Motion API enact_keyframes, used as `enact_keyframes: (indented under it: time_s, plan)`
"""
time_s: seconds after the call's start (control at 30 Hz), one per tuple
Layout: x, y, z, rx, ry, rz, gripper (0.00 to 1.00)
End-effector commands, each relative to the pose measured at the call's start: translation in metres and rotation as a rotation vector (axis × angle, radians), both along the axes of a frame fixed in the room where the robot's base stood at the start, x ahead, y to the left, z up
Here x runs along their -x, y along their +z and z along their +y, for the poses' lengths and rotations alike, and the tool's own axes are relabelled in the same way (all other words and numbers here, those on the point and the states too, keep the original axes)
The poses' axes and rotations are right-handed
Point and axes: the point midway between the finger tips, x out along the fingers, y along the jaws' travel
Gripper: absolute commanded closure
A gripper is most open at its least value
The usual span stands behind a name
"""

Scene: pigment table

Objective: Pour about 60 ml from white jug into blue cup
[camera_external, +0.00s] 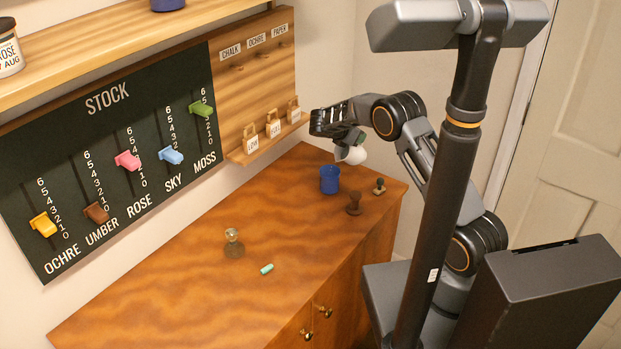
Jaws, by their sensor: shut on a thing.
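A blue cup (329,180) stands upright on the wooden table (200,290) near its far right end. My gripper (345,143) is above and just right of the cup. It is shut on a white jug (355,155), which hangs in the air beside and above the cup's rim. The jug looks tilted, but its mouth and most of its body are hidden by the gripper. I cannot see any stream of liquid or the level in the cup.
Two dark stamps (354,204) (379,187) stand right of the cup. A glass-knobbed object (233,243) and a green chalk piece (267,269) are nearer. A stock board (120,150) and a tag rack (255,80) line the wall. The table's front left is clear.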

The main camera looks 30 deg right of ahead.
Motion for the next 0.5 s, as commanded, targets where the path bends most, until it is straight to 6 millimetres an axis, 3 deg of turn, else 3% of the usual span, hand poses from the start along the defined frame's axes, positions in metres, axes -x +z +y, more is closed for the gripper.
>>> enact_keyframes:
  time_s: [0.5]
  plan:
    - [0.0030,0.0082,0.0067,0.092,0.002,-0.053,1.00]
